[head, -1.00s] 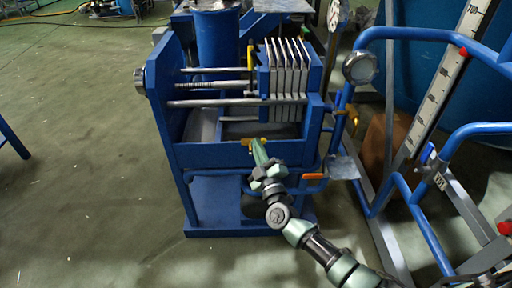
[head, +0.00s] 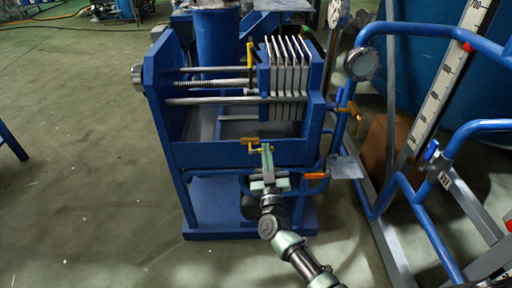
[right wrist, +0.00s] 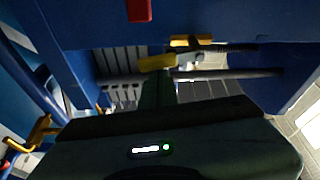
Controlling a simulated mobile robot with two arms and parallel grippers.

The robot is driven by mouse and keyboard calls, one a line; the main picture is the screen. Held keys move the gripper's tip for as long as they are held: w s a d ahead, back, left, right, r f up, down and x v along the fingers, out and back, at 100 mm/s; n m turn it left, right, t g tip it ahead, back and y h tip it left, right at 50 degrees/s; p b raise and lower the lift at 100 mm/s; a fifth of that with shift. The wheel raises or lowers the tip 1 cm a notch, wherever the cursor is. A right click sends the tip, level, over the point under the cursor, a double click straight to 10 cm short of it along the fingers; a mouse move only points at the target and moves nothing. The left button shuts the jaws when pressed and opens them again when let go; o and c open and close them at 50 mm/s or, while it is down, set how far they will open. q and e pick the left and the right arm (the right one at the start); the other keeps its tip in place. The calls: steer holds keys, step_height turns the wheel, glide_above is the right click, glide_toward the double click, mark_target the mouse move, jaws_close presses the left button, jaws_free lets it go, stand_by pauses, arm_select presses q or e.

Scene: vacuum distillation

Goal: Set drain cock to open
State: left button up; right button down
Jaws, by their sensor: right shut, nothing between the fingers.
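A small yellow-handled cock (head: 252,146), which I take to be the drain cock, sits on the front edge of the blue filter press trough. In the right wrist view, yellow handle parts (right wrist: 157,62) show just beyond the fingers, close to a metal pipe. My right gripper (head: 267,149) is shut and empty, pointing up at the front of the trough, just right of the yellow handle. It seems very near or touching the handle; I cannot tell which. The fingers hide part of the cock. My left gripper is not in view.
An orange handle (head: 314,176) lies right of the gripper, on a pipe below the trough. The press's white plates (head: 285,80) stand above the trough. Blue pipe frames (head: 412,200) crowd the right side. Green floor (head: 90,180) is free at left.

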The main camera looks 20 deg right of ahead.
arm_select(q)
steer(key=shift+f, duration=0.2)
arm_select(e)
steer(key=shift+f+m+h, duration=0.2)
steer(key=shift+m+h, duration=0.1)
steer(key=shift+m, duration=0.4)
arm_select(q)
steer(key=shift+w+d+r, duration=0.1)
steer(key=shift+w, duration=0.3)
arm_select(e)
steer(key=shift+d, duration=0.1)
